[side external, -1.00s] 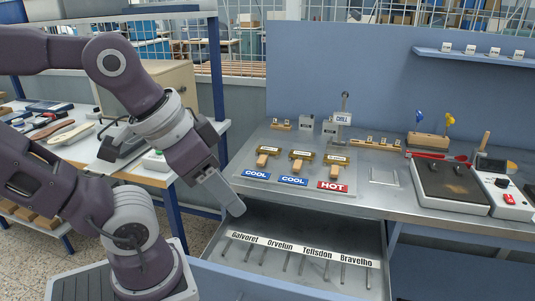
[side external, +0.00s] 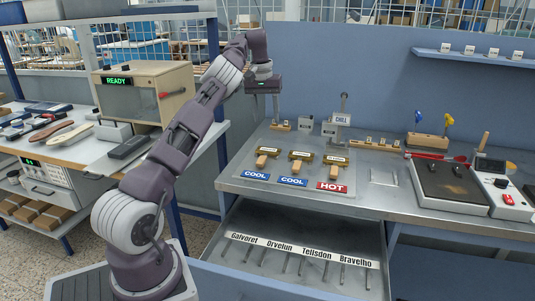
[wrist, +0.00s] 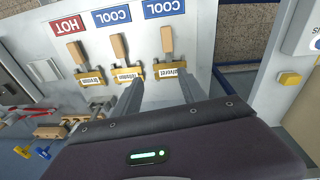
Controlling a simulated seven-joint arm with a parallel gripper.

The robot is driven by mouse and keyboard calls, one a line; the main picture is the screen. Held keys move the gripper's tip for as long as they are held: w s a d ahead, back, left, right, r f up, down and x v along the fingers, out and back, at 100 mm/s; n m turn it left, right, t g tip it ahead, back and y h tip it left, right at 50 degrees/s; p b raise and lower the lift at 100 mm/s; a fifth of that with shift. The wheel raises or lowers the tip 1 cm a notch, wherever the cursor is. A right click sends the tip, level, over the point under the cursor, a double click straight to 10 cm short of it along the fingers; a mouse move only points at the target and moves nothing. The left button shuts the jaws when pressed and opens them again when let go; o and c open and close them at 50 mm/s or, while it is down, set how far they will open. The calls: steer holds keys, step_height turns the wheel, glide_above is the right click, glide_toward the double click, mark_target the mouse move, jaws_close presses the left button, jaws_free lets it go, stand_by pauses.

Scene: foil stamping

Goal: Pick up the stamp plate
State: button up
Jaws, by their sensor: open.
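Three brass stamp plates with wooden handles lie in a row on a pale tray on the bench: left (side external: 268,152), middle (side external: 301,157) and right (side external: 335,160). Signs in front read COOL, COOL and HOT. The wrist view shows them upside down and in reverse order: the left plate (wrist: 171,75), the middle plate (wrist: 127,74) and the HOT plate (wrist: 92,79). Their name labels are too small to read surely. My gripper (side external: 276,121) is open and points down, above and behind the left plate. In the wrist view its fingers (wrist: 160,90) appear empty.
An open drawer (side external: 300,246) below holds several hooks under name labels. A CHILL stand (side external: 342,119) rises behind the plates. A dark hot plate (side external: 450,187) and a control box (side external: 506,196) stand at right. A box reading READY (side external: 145,92) stands at left.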

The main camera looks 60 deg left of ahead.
steer(key=m+g, duration=0.1)
glide_above(263, 157)
steer(key=f, duration=0.8)
steer(key=shift+w+a, duration=0.3)
steer(key=shift+w, duration=0.05)
steer(key=shift+s+d+f, duration=0.1)
steer(key=shift+d+f, duration=0.05)
steer(key=shift+f, duration=0.5)
steer(key=shift+s+d+f, duration=0.1)
steer(key=shift+f, duration=0.55)
steer(key=f, duration=0.4)
steer(key=shift+s+d, duration=0.15)
steer(key=shift+s, duration=0.1)
jaws_close()
